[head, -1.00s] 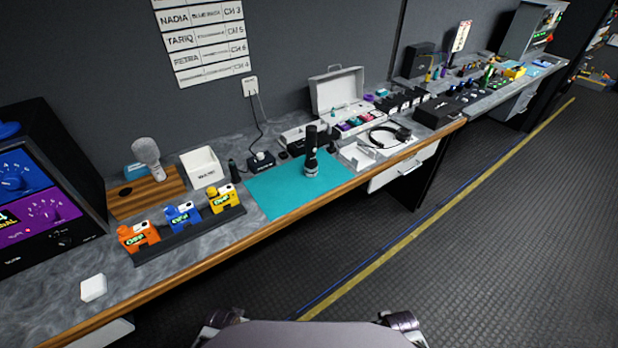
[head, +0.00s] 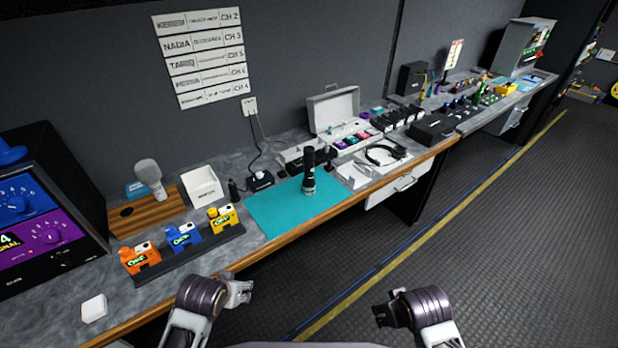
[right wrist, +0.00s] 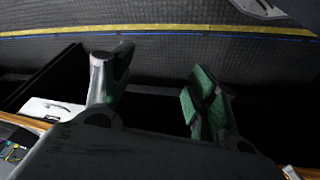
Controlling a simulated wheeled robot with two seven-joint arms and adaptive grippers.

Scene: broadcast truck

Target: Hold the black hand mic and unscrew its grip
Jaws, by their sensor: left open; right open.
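The black hand mic (head: 309,172) stands upright on the teal mat (head: 275,214) on the bench, with a silver band low on its body. My left gripper (head: 246,290) is open and empty in front of the bench's front edge, well short of the mic. My right gripper (head: 380,312) is open and empty over the floor, to the right of the left one. In the right wrist view its two green-padded fingers (right wrist: 158,95) are spread with nothing between them. The mic is not in that wrist view.
Left of the mat is a black rack with orange, blue and yellow packs (head: 183,237). Behind stand a white box (head: 203,187) and a grey mic (head: 150,175) on a wooden board. A headset (head: 386,154) and an open case (head: 335,110) lie right. Floor in front is clear.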

